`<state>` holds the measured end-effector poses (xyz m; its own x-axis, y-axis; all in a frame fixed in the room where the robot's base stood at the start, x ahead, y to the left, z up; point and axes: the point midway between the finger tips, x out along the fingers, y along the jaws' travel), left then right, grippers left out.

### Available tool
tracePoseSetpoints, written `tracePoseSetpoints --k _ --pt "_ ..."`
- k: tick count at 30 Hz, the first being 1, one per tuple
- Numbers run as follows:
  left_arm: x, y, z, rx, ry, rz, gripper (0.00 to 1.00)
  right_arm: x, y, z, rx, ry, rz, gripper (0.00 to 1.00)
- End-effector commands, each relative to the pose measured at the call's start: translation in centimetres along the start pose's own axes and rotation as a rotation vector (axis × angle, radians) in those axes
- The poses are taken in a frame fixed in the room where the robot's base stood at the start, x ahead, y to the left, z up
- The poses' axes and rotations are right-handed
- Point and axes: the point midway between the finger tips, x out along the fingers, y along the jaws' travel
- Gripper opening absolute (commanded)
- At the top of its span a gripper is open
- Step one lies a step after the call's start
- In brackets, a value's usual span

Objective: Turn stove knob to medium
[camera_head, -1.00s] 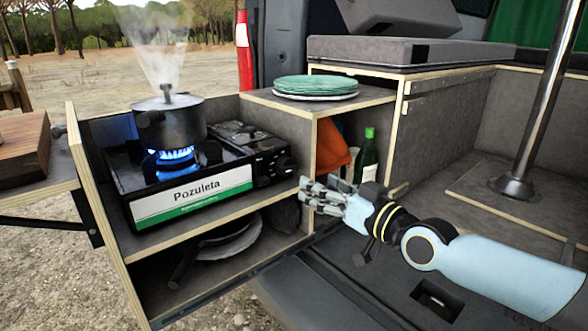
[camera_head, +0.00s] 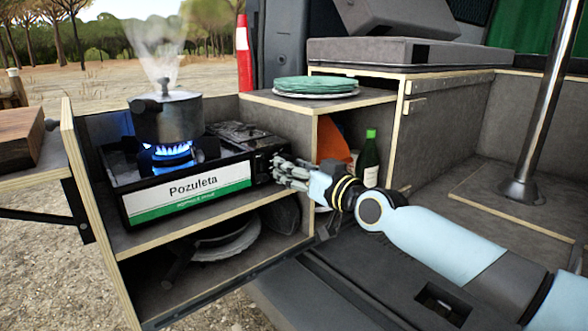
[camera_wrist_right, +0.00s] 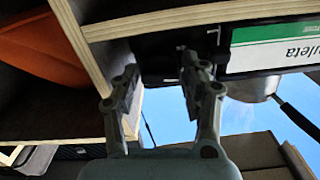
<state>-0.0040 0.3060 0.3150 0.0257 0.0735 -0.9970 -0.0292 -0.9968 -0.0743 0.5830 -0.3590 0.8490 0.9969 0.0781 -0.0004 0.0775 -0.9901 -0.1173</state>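The camp stove (camera_head: 190,190) is a black box with a white and green "Pozuleta" front. It stands on the upper shelf of the pull-out unit, with a blue flame burning. Its black control panel (camera_head: 262,167) is at the right end of the front, and my right gripper's fingers largely cover the knob there. My right gripper (camera_head: 276,170) is at that panel. In the right wrist view the gripper (camera_wrist_right: 160,75) has its two fingers apart, pointing at the dark stove front (camera_wrist_right: 160,50). I cannot tell whether they touch the knob. My left gripper is out of view.
A steaming lidded pot (camera_head: 168,117) sits on the flame. Green plates (camera_head: 316,85) stack on the shelf top to the right. A green bottle (camera_head: 370,158) and an orange item (camera_head: 333,142) stand in the cubby behind my right arm. Pans (camera_head: 228,240) lie on the lower shelf.

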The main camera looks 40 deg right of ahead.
Motion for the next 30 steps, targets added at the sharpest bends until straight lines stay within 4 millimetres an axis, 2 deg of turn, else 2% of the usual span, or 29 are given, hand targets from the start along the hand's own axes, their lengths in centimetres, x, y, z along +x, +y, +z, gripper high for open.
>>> tracePoseSetpoints --k 1,8,11,20,29,30 --pt "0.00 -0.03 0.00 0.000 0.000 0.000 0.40 -0.01 0.00 0.00 0.000 0.000 0.000 0.36" --pt "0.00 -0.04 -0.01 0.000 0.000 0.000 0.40 -0.02 0.00 0.01 0.000 0.000 0.000 0.06" --pt "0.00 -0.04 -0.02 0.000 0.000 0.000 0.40 -0.02 0.00 0.01 0.016 0.000 0.000 0.05" --pt "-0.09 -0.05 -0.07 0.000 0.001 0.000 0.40 -0.02 0.00 0.00 0.288 0.000 0.000 0.05" --pt "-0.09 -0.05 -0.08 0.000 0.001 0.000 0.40 -0.02 0.00 0.01 0.303 0.000 0.000 0.05" --pt "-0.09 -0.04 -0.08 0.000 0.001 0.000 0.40 -0.02 0.00 0.01 0.303 0.000 0.000 0.43"
